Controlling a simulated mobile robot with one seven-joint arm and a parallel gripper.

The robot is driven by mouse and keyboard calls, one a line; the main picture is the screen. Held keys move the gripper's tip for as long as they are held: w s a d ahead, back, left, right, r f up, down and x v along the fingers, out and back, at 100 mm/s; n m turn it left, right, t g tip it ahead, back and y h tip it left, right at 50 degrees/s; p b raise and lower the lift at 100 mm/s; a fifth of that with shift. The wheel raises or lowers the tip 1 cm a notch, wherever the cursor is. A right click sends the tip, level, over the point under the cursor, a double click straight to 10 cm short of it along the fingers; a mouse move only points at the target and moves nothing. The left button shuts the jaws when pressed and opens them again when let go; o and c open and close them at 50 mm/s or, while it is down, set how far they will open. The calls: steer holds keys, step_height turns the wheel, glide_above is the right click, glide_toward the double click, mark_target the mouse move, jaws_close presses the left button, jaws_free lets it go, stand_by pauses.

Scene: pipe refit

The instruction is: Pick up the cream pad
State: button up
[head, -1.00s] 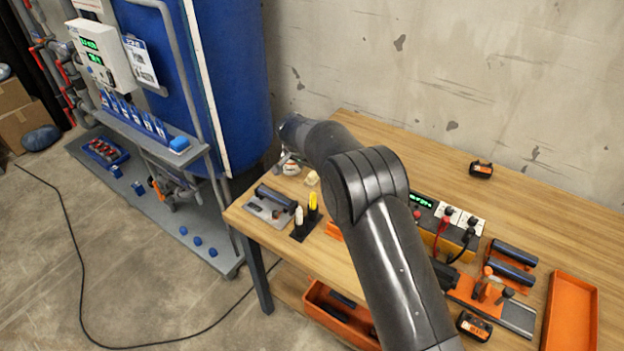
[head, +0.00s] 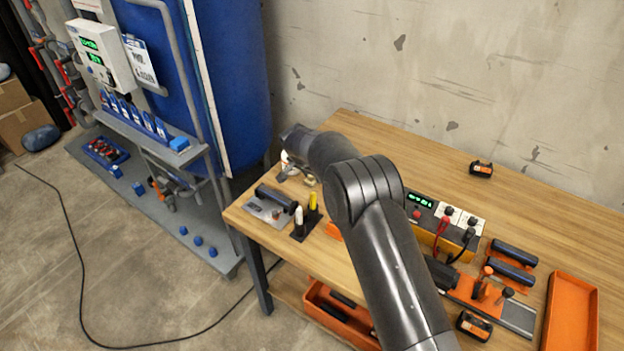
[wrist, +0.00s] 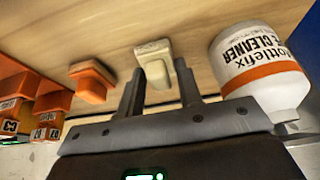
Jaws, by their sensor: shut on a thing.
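The cream pad (wrist: 153,51) stands out between the two dark fingers of my gripper (wrist: 159,76) in the wrist view. The fingers are shut on its narrower grip part, one on each side. The wooden table top is close behind it; I cannot tell whether the pad touches it. In the head view the pad (head: 310,181) is a small pale patch beside the end of my arm, near the table's far left corner. My arm hides most of the fingers there.
A white cleaner bottle (wrist: 262,70) with an orange band stands close to the right of my gripper in the wrist view. An orange block (wrist: 92,82) is to the left. A black holder (head: 304,228) with a white and a yellow marker stands nearer the table's front edge.

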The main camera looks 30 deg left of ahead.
steer(key=shift+c, duration=1.1)
steer(key=shift+r, duration=0.15)
